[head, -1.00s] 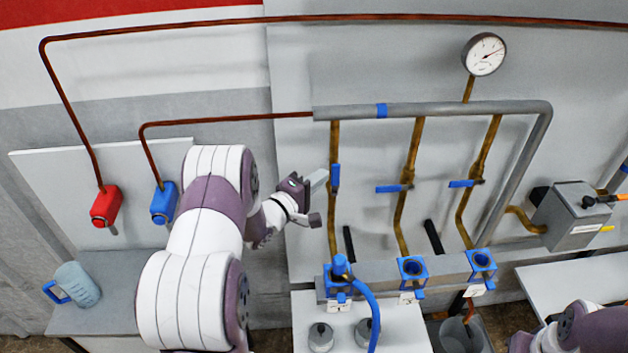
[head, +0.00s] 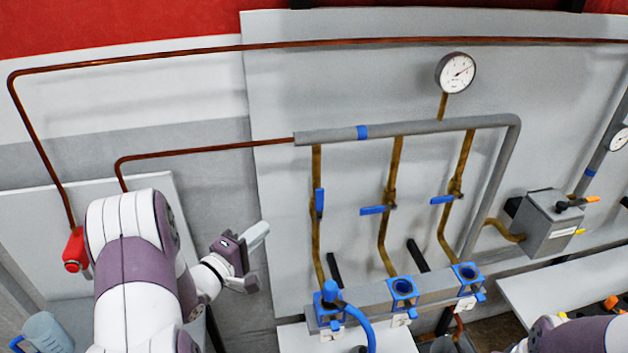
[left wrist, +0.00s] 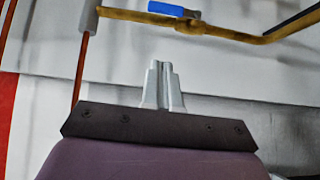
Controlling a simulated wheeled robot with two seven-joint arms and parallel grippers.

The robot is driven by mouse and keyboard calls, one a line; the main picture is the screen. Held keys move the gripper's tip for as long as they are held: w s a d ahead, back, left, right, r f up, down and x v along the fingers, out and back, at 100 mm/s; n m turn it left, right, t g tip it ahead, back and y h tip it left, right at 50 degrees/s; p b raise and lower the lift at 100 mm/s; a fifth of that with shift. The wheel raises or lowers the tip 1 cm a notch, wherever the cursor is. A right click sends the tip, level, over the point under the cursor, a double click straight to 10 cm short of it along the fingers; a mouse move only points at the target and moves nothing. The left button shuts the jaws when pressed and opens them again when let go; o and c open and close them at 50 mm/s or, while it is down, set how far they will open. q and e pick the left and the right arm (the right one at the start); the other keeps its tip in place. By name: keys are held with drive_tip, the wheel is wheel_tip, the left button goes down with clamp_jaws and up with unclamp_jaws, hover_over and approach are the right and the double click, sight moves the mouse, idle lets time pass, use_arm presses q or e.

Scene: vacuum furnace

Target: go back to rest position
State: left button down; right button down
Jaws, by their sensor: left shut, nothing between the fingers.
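My left gripper (head: 257,237) is in front of the grey wall panel, left of the leftmost brass pipe (head: 316,235). Its fingers are shut and empty, and it touches nothing that I can see. In the left wrist view its pale fingers (left wrist: 163,85) lie side by side. A brass pipe with a blue lever (left wrist: 172,9) shows above them in that view. Part of my right arm shows at the bottom right of the head view, but its gripper is not visible.
Blue-handled valves (head: 320,202) and a gauge (head: 456,72) are on the piping. A manifold with blue ports (head: 403,289) stands below. A red fitting (head: 75,250) and a pale blue jug (head: 47,333) are at the left. A grey box (head: 550,224) is at the right.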

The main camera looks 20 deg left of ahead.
use_arm(q)
drive_tip(key=s+a+f+m+g+y, duration=0.4)
drive_tip(key=s+f+m+g+y, duration=0.3)
drive_tip(key=f+g, duration=0.35)
drive_tip(key=s+d+r+m+g+h, duration=0.1)
drive_tip(key=s+d+m, duration=0.3)
drive_tip(key=d, duration=0.4)
drive_tip(key=s+d+r+m+g+h+b, duration=0.1)
drive_tip(key=s+d+r+m+g, duration=0.3)
drive_tip(key=d, duration=0.4)
drive_tip(key=shift+s+d+r+h, duration=0.2)
drive_tip(key=shift+s+d+h, duration=0.15)
drive_tip(key=shift+s, duration=0.45)
